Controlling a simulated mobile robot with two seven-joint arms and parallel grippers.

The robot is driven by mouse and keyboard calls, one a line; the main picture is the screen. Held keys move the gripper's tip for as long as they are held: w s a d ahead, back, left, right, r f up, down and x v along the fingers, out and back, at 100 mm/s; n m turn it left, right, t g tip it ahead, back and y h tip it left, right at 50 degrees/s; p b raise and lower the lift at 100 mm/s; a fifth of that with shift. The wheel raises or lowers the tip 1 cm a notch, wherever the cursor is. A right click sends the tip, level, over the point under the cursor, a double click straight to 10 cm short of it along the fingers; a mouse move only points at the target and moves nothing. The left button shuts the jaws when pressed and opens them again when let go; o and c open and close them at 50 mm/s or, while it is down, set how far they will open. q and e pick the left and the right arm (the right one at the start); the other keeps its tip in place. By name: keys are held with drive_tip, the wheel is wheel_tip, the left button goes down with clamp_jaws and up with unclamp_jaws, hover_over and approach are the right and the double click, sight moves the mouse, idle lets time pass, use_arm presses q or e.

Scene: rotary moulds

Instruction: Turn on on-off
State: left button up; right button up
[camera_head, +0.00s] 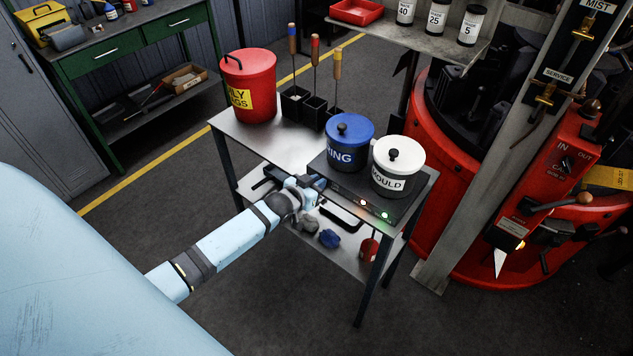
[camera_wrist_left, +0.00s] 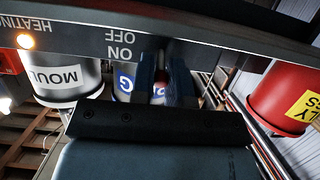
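A dark heating unit (camera_head: 345,184) sits on the metal table, with a blue pot (camera_head: 348,146) and a white pot marked MOULD (camera_head: 396,168) on top. Its front panel carries ON and OFF lettering (camera_wrist_left: 119,44), upside down in the wrist view. My left gripper (camera_head: 318,182) is at the left end of this panel. In the wrist view its two fingers (camera_wrist_left: 165,80) reach the panel beside the lettering, with a narrow gap between them. The on-off switch itself is hidden by the fingers or too dark to make out. My right gripper is not in view.
An orange-white light (camera_head: 362,202) and a green light (camera_head: 385,215) glow on the panel. A red rag bin (camera_head: 248,90) and several tools in black holders (camera_head: 313,112) stand behind. A red machine (camera_head: 455,190) is at the right. The lower shelf (camera_head: 345,255) holds loose items.

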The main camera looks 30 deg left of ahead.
use_arm(q)
drive_tip(key=o, duration=0.4)
drive_tip(key=b+v, duration=0.1)
drive_tip(key=v, duration=1.2)
drive_tip(key=shift+s+r, duration=0.1)
drive_tip(key=shift+s, duration=0.3)
drive_tip(key=s+d+f+g, duration=0.1)
drive_tip(key=s+d+f, duration=0.1)
drive_tip(key=s+d, duration=0.2)
drive_tip(key=s+d+f+m+g+h, duration=0.1)
drive_tip(key=s+d+f, duration=0.2)
drive_tip(key=s+d, duration=0.2)
drive_tip(key=s+d+f+m+g+h, duration=0.1)
drive_tip(key=s+d+f, duration=0.1)
drive_tip(key=s+d, duration=0.3)
drive_tip(key=shift+s+d+f, duration=0.1)
drive_tip(key=shift+d+f, duration=0.05)
drive_tip(key=shift+d, duration=0.85)
drive_tip(key=shift+s+d+f, duration=0.15)
drive_tip(key=shift+d, duration=0.85)
